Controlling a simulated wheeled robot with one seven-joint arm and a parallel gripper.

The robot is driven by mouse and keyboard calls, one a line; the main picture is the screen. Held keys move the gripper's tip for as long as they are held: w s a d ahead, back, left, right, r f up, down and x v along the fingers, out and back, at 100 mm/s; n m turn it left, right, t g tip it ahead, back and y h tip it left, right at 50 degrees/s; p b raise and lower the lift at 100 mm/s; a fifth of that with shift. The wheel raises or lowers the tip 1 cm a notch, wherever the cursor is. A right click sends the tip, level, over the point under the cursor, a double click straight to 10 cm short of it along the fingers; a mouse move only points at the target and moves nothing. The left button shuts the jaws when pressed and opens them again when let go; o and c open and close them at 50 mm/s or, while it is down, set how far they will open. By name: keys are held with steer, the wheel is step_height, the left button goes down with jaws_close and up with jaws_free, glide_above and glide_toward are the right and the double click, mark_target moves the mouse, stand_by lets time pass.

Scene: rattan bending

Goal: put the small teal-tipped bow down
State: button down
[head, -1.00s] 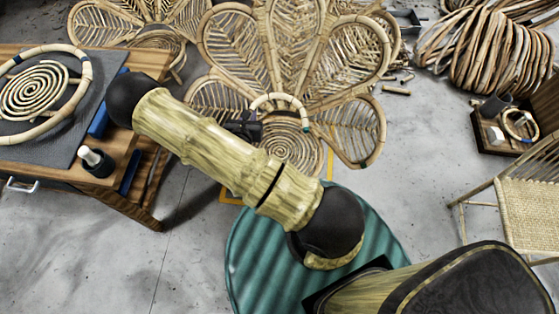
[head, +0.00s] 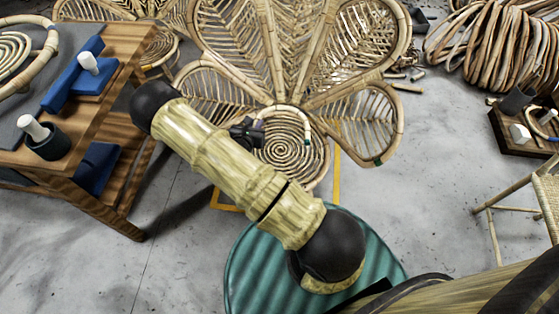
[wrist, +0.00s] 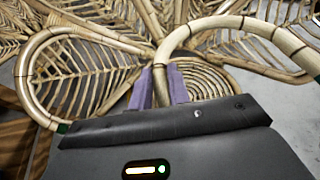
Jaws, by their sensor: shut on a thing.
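The small bow (head: 286,108) is a pale rattan arch with a dark teal tip at its right end. My gripper (head: 251,132) is shut on its left leg and holds it in front of the large petal-shaped rattan piece. In the wrist view, the two purple fingers (wrist: 162,88) close around one leg of the bow (wrist: 205,28). The bow arches up and to the right, and a dark band shows along it. The end of the held leg is hidden behind the gripper body.
A wooden bench (head: 110,118) with blue blocks and a dark pot (head: 48,142) stands at left. The petal-shaped rattan piece (head: 270,50) fills the middle back. Grey floor lies between.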

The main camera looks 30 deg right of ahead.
steer(key=w+d+f+b, duration=0.2)
steer(key=f+b, duration=0.7)
steer(key=f, duration=0.2)
steer(key=w+d+f+m+g+b, duration=0.1)
steer(key=w+d+f+b, duration=0.1)
steer(key=f+b, duration=0.8)
steer(key=shift+w+d+f+h+b, duration=0.25)
steer(key=shift+w+f+h, duration=0.2)
steer(key=shift+f, duration=0.25)
steer(key=shift+f, duration=0.1)
steer(key=shift+f+b, duration=3.4)
steer(key=shift+f, duration=1.6)
steer(key=shift+r, duration=0.1)
steer(key=c, duration=1.3)
jaws_free()
